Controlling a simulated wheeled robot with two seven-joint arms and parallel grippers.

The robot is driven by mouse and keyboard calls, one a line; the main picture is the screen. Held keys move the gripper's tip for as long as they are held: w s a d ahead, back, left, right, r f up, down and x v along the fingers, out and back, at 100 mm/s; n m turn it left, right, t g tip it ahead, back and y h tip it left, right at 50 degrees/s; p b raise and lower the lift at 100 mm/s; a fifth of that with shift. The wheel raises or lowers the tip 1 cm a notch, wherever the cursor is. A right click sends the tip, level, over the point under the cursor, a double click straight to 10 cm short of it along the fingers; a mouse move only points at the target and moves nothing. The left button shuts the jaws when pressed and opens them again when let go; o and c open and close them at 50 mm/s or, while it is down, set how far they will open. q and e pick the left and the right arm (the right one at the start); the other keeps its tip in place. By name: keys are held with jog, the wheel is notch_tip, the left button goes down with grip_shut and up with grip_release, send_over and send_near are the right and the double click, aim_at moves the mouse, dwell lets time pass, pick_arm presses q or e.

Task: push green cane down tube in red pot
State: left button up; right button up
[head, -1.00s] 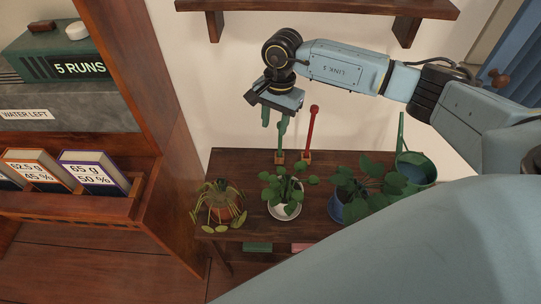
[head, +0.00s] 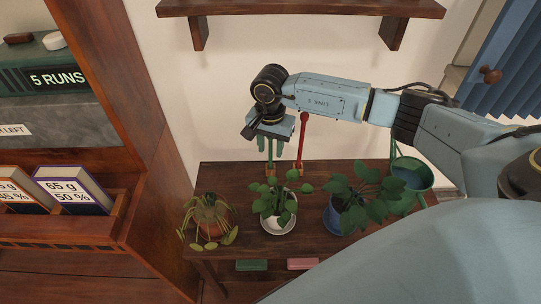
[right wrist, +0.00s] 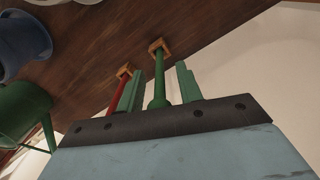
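The green cane (head: 270,158) stands upright in a small wooden block at the back of the dark plant bench. My right gripper (head: 270,148) is above it, pointing down, with its green fingers open. In the right wrist view the green cane (right wrist: 159,82) lies between the two fingers (right wrist: 160,88), with a gap visible on each side. The reddish terracotta pot (head: 211,229) stands at the bench's left end and holds a drooping plant. Leaves cover most of it, and I cannot make out a tube. My left gripper is not in view.
A red cane (head: 303,137) stands in its own block just right of the green one. A white pot (head: 279,226), a blue pot (head: 332,219) and a green watering can (head: 411,174) stand on the bench. A wall shelf (head: 300,8) is above; a wooden cabinet (head: 150,120) is left.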

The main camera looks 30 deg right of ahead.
grip_shut()
jog(key=shift+r, duration=0.1)
dwell(0.3)
